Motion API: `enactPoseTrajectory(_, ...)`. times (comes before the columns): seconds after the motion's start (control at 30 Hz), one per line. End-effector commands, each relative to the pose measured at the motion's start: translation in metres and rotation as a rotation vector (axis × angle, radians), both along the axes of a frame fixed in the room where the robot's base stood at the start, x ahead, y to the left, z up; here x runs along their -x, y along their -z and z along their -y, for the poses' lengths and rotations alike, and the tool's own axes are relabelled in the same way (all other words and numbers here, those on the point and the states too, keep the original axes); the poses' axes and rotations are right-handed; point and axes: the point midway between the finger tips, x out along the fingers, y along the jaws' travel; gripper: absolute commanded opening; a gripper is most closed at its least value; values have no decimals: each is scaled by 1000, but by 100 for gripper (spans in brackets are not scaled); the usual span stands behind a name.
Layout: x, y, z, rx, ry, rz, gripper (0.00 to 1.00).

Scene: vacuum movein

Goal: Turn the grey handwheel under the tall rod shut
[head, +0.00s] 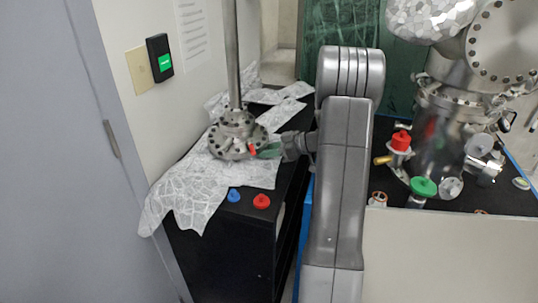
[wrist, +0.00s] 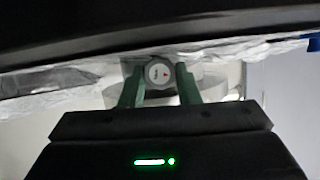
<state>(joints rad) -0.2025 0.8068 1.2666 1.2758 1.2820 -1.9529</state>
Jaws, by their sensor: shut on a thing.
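The tall rod (head: 232,55) stands upright on a bolted metal flange base (head: 228,150) on the black cabinet at left. In the wrist view the grey handwheel (wrist: 159,73), round with a pale face and a small red mark, sits between my gripper's two green fingers (wrist: 160,88). The fingers are closed on its left and right sides. In the head view my gripper (head: 265,151) reaches in from the right at the flange base. The handwheel cannot be made out clearly there, and a small red part shows by the fingertips.
A blue knob (head: 234,195) and a red knob (head: 262,201) are at the cabinet's front edge. Crumpled foil (head: 185,190) covers part of its top. At right, a red handwheel (head: 401,140) and a green handwheel (head: 424,187) sit by a steel chamber (head: 443,130). A wall stands close at left.

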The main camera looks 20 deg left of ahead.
Motion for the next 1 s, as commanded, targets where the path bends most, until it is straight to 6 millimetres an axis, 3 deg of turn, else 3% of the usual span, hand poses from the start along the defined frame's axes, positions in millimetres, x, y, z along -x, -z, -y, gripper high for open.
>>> enactPoseTrajectory(0.2,-1,1,0,6,-1,-95,7)
enactPoseTrajectory(0.53,-1,0,0,7,0,-108,7)
enactPoseTrajectory(0.57,-1,0,0,7,0,-108,33)
enactPoseTrajectory(0.67,-1,0,0,7,0,-107,51)
enactPoseTrajectory(1.0,-2,-1,3,7,1,-107,51)
